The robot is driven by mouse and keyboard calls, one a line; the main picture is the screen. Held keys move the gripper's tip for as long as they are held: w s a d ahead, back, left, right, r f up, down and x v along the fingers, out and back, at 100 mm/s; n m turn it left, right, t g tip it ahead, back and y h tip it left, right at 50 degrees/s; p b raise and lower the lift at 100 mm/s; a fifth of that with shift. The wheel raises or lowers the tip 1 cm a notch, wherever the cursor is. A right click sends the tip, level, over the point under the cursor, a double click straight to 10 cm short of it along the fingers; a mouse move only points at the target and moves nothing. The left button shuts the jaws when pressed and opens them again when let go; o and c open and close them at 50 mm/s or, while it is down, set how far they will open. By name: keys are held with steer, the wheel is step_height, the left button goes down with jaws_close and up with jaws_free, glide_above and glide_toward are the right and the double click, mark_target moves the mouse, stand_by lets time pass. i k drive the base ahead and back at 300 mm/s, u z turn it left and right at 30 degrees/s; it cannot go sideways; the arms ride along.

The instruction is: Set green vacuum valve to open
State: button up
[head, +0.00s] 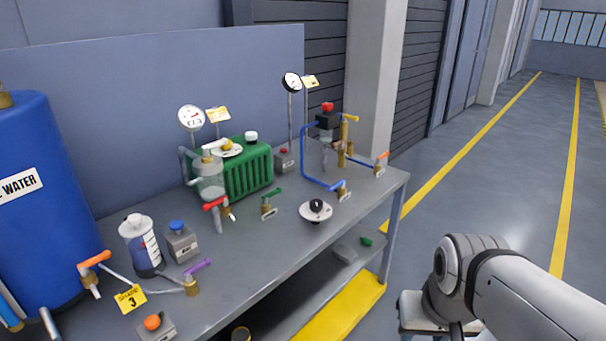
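A small valve with a green lever handle (272,194) stands on the bench top, on a brass body, in front of the green ribbed tank. The lever slants up to the right; I cannot tell from this whether it is open or closed. A small pale label is at its foot, too small to read. My arm shows at the lower right, over the floor to the right of the bench, well apart from the valve. My gripper is not in view.
The grey bench (262,250) also carries a red-handled valve (215,204), a purple-handled valve (195,272), a black round knob (316,209), a blue pipe (305,155) and gauges. A blue water tank (45,230) stands left. The floor right of the bench is clear.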

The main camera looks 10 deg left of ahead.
mark_target(264, 198)
steer(key=z, duration=0.25)
steer(key=i, duration=1.1)
steer(key=u, duration=0.35)
